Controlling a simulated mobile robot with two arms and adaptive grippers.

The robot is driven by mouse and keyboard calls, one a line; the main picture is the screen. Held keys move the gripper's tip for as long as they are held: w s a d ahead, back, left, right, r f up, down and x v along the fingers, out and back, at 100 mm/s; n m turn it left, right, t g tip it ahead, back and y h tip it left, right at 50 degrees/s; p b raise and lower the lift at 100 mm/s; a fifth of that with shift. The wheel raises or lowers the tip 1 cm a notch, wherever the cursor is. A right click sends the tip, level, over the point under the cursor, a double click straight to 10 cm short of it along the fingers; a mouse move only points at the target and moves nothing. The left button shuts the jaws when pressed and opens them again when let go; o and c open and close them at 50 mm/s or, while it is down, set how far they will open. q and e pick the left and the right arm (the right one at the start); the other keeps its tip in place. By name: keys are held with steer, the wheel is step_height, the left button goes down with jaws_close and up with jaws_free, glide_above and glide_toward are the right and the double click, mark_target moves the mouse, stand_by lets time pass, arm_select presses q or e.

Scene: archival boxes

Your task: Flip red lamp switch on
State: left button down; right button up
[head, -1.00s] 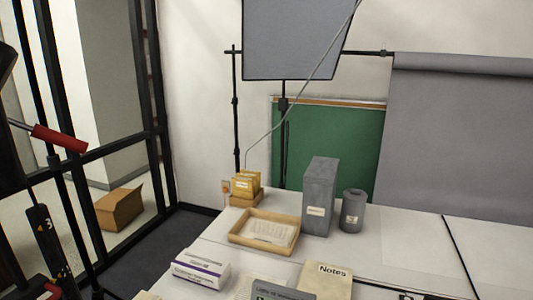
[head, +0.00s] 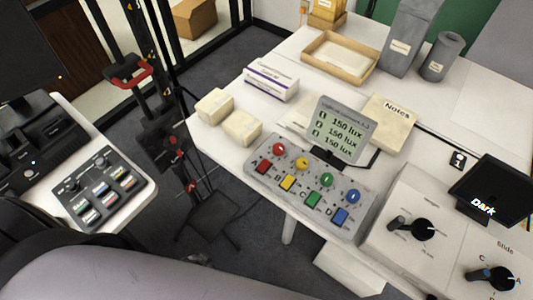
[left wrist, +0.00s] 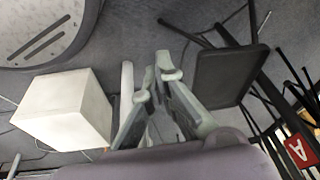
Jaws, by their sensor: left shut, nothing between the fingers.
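A grey control panel (head: 310,188) lies on the white table in the head view. It has a row of colored knobs and, below them, a row of colored rectangular switches lettered A to D. The red knob (head: 279,149) and red switch (head: 264,168) are at its left end. Whether the red switch is on is too small to tell. My left gripper (left wrist: 160,76) shows in the left wrist view, shut and empty, over the floor and away from the panel. It cannot be made out in the head view. My right gripper is in neither view.
A lux display (head: 341,130) reading 150 lux stands behind the panel. Two cream blocks (head: 242,127), a white box (head: 271,82) and Notes (head: 391,122) lie nearby. Dial boxes (head: 412,228) are at right. Another console (head: 97,188) is at left, across a floor gap.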

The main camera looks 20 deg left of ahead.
arm_select(q)
steer(key=w+r+t, duration=0.4)
steer(key=w+r, duration=1.6)
steer(key=r, duration=0.1)
steer(key=d+r+t+h, duration=0.1)
steer(key=d+r, duration=0.2)
steer(key=r, duration=0.4)
steer(key=d+r+m+t+h, duration=0.1)
steer(key=d+r, duration=0.2)
steer(key=r, duration=0.5)
steer(key=d+r+h+p, duration=0.1)
steer(key=d+r, duration=0.2)
steer(key=r, duration=0.4)
steer(key=shift+w+d+r+m+t+h, duration=0.2)
steer(key=shift+w+d+m+t+h, duration=0.15)
steer(key=shift+w+m+t+h, duration=0.1)
